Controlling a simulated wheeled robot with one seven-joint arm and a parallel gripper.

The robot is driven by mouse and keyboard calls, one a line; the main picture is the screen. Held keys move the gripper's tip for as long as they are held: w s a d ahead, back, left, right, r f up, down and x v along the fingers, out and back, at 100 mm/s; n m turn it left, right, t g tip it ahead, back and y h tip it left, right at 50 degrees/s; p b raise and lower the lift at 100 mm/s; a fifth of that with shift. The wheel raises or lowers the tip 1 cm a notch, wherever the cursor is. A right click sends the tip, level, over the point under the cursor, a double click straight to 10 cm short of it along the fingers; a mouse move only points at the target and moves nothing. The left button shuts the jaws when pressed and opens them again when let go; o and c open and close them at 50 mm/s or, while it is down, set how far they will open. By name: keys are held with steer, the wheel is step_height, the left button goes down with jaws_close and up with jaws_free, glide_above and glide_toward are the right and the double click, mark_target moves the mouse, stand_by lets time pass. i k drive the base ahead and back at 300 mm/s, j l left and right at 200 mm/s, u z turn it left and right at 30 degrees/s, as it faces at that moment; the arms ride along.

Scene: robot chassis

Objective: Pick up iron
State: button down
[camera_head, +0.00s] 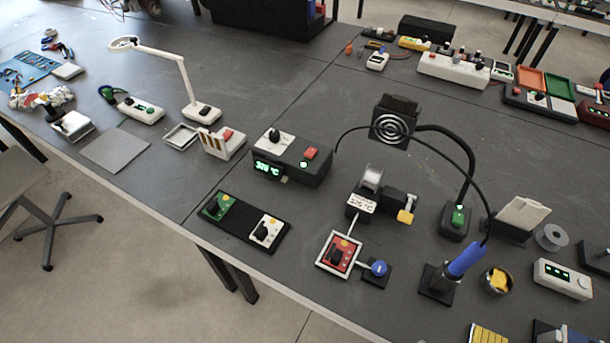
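A soldering iron with a blue handle (466,261) stands tilted at the lower right of the head view, its handle end pointing up and to the right. Its lower end sits in a small black stand (437,285) near the table's front edge; the tip is hidden. A thin black cable arcs from the dark soldering station (318,172) over to the top of the handle. My gripper does not show in this view.
A fume fan (393,124) on a black curved arm stands behind the iron. A small round tin (497,282) with yellow filling is just right of it. A blue-knobbed device (379,268) is to its left.

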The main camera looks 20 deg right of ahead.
mark_target(454, 271)
steer(key=k+j+z, duration=0.25)
steer(key=j, duration=0.35)
steer(key=k+j+z, duration=0.25)
steer(key=k+j, duration=0.2)
